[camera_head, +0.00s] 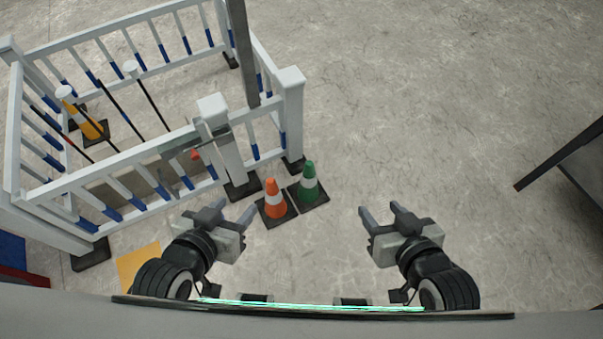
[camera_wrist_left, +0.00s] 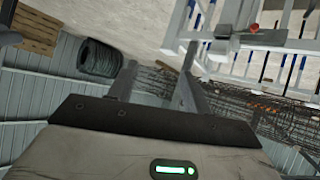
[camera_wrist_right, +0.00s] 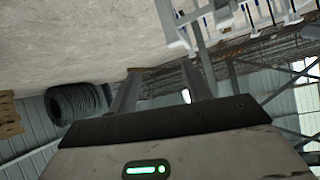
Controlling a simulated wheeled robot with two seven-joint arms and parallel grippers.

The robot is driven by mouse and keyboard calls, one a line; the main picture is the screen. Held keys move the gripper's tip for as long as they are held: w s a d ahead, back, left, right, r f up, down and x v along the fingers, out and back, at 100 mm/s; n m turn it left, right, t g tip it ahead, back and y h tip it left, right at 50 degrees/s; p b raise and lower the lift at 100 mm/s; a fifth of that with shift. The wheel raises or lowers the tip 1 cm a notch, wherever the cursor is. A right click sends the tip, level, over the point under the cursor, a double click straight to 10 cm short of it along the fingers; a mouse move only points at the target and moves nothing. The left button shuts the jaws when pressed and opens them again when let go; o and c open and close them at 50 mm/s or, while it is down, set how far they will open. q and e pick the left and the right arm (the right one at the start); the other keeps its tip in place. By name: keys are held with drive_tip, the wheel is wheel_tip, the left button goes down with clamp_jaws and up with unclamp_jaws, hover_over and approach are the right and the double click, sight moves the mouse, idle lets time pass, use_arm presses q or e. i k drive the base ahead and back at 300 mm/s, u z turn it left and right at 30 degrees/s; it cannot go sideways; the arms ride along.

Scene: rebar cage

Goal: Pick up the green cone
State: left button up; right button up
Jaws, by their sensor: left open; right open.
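My left gripper (camera_head: 234,211) is open and empty, to the left of both cones in the head view. My right gripper (camera_head: 380,211) is open and empty, to the right of the green cone and nearer to me. The left fingers also show in the left wrist view (camera_wrist_left: 155,85), and the right fingers in the right wrist view (camera_wrist_right: 168,85). Neither wrist view shows the green cone.
A white and blue fence (camera_head: 120,165) with corner posts fills the left. A yellow cone (camera_head: 84,122) and several poles stand inside it. A dark table-like object (camera_head: 575,160) is at the right edge. The floor (camera_head: 430,110) between is clear.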

sight(308, 193)
drive_tip(key=i, duration=0.2)
drive_tip(key=u, duration=1.9)
drive_tip(key=k, duration=0.8)
drive_tip(key=z, duration=1.4)
drive_tip(key=i, duration=0.5)
drive_tip(key=z, duration=1.85)
drive_tip(key=k, duration=0.85)
drive_tip(key=u, duration=1.35)
